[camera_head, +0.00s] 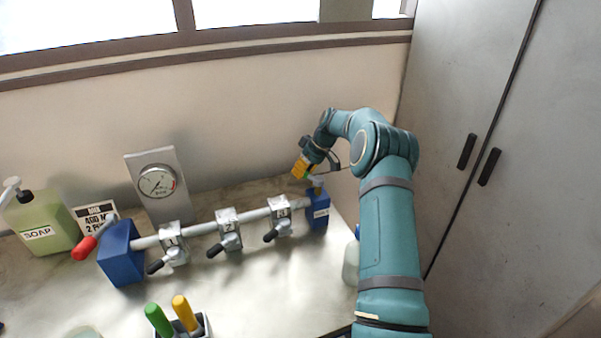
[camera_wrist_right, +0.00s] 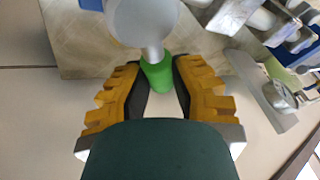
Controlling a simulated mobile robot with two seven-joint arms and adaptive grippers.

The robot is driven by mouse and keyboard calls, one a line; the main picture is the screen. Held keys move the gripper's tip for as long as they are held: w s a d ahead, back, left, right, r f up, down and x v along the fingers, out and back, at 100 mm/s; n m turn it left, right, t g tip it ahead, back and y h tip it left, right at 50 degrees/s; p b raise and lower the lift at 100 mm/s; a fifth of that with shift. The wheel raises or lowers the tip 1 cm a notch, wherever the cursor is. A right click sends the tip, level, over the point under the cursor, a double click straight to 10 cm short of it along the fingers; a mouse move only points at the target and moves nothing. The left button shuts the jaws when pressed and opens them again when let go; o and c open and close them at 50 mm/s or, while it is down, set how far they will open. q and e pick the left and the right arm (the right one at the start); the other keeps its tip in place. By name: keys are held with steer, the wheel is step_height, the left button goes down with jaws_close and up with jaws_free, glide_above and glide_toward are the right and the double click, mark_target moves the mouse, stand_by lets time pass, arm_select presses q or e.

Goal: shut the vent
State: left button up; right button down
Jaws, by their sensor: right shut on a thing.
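The vent at the right end of the pipe run has a green handle (camera_wrist_right: 158,74) on a grey stem (camera_wrist_right: 152,50). In the head view it is mostly hidden by my right gripper (camera_head: 304,172), above the blue end block (camera_head: 318,210) with a white label. In the wrist view the yellow fingers of my right gripper (camera_wrist_right: 158,66) stand on both sides of the green handle and are shut on it. My left gripper is not in view.
A pipe carries several grey valves (camera_head: 229,233) with black levers. A blue block (camera_head: 120,255) with a red handle (camera_head: 85,248) is at its left end. A gauge (camera_head: 158,183), soap bottle (camera_head: 40,225) and screwdriver holder (camera_head: 200,326) stand around. Grey cabinet doors (camera_head: 465,90) are on the right.

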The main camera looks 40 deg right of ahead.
steer(key=a+n+g, duration=0.1)
steer(key=n, duration=0.2)
steer(key=s+a+n+g+y, duration=0.1)
steer(key=a+n, duration=0.1)
steer(key=n, duration=0.1)
steer(key=s+a+n+g+p, duration=0.1)
steer(key=n, duration=0.1)
steer(key=shift+s+a+f+n+g+y, duration=0.15)
steer(key=shift+s+f+n+g+y, duration=0.1)
steer(key=shift+n+g+y, duration=0.15)
steer(key=shift+s+a+n+g, duration=0.2)
steer(key=shift+s+n+g, duration=0.15)
steer(key=shift+n, duration=0.35)
steer(key=shift+s+a+n+g, duration=0.15)
steer(key=shift+s+n+g, duration=0.2)
steer(key=shift+n, duration=0.35)
steer(key=c, duration=0.8)
jaws_free()
steer(key=shift+o, duration=0.2)
steer(key=shift+r, duration=0.1)
